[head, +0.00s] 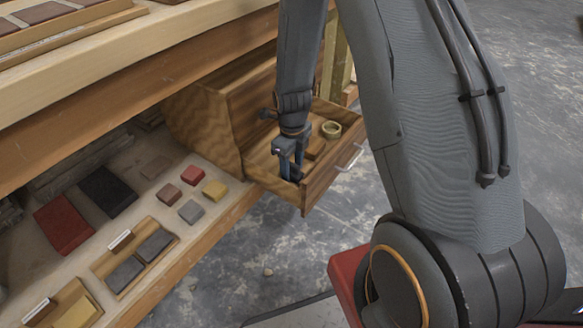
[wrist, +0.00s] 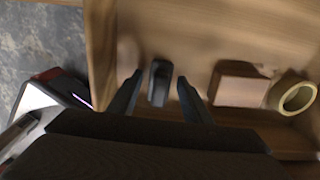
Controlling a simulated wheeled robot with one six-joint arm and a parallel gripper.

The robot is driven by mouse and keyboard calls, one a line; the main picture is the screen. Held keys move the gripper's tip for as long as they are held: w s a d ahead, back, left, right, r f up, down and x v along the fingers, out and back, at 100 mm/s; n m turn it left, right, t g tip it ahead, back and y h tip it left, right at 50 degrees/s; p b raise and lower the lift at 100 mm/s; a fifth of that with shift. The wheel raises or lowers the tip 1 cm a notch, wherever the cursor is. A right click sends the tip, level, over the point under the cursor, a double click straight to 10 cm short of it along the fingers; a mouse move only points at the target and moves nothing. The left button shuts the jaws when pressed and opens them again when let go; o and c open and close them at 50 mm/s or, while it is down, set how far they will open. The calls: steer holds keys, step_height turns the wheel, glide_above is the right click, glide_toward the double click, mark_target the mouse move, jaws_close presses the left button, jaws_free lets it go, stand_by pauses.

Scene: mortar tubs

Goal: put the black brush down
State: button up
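The black brush (wrist: 159,83) lies in the open wooden drawer, small and dark, in the wrist view. My gripper (wrist: 160,78) is open around it, with a finger on each side and a visible gap to each finger. In the head view my gripper (head: 290,170) reaches down into the near left corner of the drawer (head: 318,190). There the brush is mostly hidden behind the fingers and the drawer front. Whether it rests flat on the drawer floor is hard to tell.
A tan block (wrist: 240,84) and a roll of tape (wrist: 293,96) lie in the drawer to the right of my gripper. Drawer walls are close around the fingers. A shelf left of the drawer holds several coloured tiles, including a red one (head: 64,224).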

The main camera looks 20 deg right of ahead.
mark_target(292, 164)
step_height(292, 164, up, 12)
steer(key=p, duration=0.4)
steer(key=shift+r, duration=0.15)
stand_by(0.3)
